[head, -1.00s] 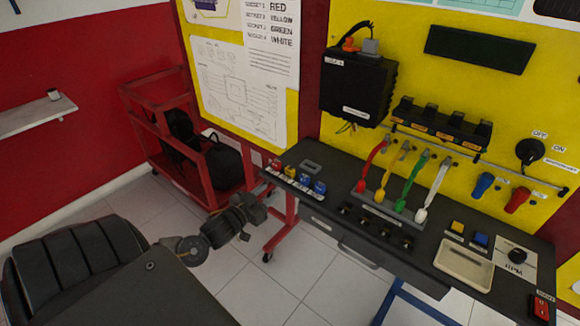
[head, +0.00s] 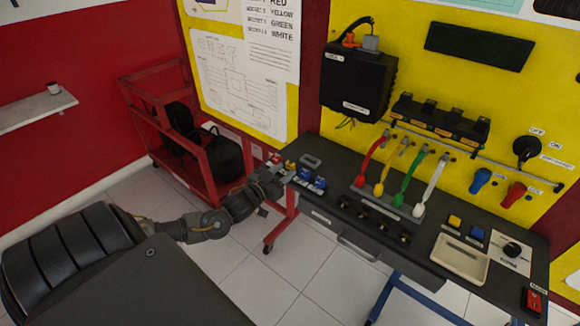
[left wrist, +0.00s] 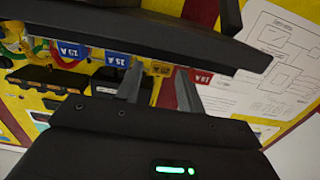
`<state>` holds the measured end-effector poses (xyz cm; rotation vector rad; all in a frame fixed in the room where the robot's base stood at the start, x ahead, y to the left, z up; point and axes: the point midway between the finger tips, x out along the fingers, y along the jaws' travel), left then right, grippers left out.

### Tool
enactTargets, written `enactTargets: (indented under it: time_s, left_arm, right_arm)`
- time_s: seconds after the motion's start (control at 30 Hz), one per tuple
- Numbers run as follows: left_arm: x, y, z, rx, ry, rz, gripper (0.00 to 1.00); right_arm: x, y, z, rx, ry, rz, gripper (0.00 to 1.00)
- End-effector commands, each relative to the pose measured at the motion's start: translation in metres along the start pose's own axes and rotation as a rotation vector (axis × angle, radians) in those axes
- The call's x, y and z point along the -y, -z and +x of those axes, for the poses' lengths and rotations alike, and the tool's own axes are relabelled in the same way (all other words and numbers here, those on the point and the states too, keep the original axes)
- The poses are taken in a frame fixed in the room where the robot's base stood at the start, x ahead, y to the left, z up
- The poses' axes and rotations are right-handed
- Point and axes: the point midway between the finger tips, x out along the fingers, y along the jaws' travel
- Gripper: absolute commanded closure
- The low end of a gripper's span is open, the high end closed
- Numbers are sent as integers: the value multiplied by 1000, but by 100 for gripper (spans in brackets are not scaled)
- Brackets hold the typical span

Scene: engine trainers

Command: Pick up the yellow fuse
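The yellow fuse (head: 290,165) stands in the row of fuses at the left end of the dark bench, between the red fuse (head: 275,157) and a blue one. My left gripper (head: 278,173) is at the bench's front left edge, close to this row, and partly covers it. In the left wrist view its two fingers (left wrist: 159,90) are apart, and the yellow fuse (left wrist: 160,69) shows in the gap between them. I cannot tell whether either finger touches it. My right gripper is not in view.
Two blue fuses (head: 311,179) stand right beside the yellow one. The red fuse (left wrist: 203,77) is on its other side in the left wrist view. Coloured cables (head: 412,180) and a cream tray (head: 460,260) are farther right. A red cart (head: 190,140) stands left.

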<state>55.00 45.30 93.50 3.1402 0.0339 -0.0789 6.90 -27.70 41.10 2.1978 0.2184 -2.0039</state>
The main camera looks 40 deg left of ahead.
Motion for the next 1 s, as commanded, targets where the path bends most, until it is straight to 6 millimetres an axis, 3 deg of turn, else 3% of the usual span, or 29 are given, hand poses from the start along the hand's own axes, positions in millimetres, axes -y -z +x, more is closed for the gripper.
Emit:
enactTargets:
  time_s: [0.23,0.57,0.83,1.0]
  left_arm:
    - [2,3,35,-2,1,0,62]
    - [2,0,42,-1,0,-2,62]
    - [2,0,42,-1,0,-1,94]
    - [2,0,42,-1,0,-1,95]
  right_arm:
    - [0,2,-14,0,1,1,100]
    - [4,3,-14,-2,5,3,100]
    - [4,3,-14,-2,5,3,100]
    - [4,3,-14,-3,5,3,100]
